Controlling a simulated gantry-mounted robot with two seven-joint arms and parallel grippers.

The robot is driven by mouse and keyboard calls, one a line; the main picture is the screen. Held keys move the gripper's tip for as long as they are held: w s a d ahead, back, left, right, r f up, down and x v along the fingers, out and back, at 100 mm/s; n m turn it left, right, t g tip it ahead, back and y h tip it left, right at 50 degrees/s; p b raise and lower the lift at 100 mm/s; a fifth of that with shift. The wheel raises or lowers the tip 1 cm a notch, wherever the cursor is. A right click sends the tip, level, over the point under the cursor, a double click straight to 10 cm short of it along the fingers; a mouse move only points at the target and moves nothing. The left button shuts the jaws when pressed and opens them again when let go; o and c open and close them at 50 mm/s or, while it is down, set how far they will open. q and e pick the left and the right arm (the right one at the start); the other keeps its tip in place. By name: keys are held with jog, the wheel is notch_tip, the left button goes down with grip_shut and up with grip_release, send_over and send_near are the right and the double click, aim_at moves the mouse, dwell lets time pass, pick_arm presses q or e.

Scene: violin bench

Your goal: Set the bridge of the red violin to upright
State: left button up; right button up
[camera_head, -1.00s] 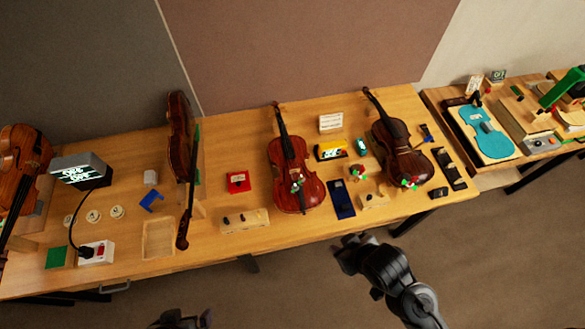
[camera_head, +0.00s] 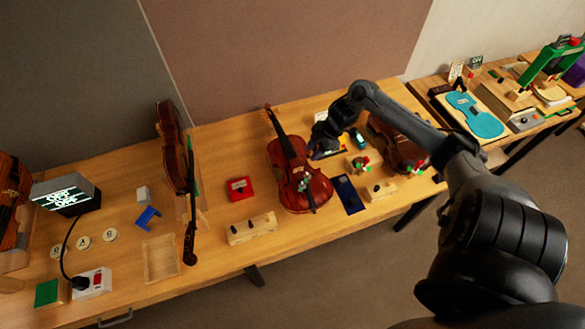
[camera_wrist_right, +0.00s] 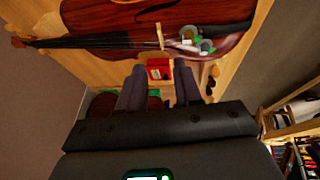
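The red violin (camera_head: 288,172) lies face up in the middle of the bench, its neck pointing to the back. Its pale bridge (camera_wrist_right: 160,36) stands out from the strings in the right wrist view; I cannot tell its exact tilt. Fittings with green and grey parts (camera_wrist_right: 190,40) sit beside it towards the tail. My right gripper (camera_head: 316,152) is at the right edge of this violin's body in the head view. Its two fingers (camera_wrist_right: 158,80) are apart with nothing held between them, and the bridge lies beyond their tips. My left gripper is out of view.
A red box (camera_head: 239,188) and a wooden block with dark pegs (camera_head: 251,228) are left of the violin. A dark blue case (camera_head: 348,194) lies to its right. My right arm partly covers the darker violin (camera_head: 388,150). Another violin (camera_head: 175,150) stands upright farther left.

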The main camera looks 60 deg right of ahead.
aim_at(298, 169)
jog(key=x, duration=1)
jog(key=shift+w+a+f, duration=0.15)
jog(key=shift+a+f, duration=0.05)
jog(key=shift+f, duration=0.05)
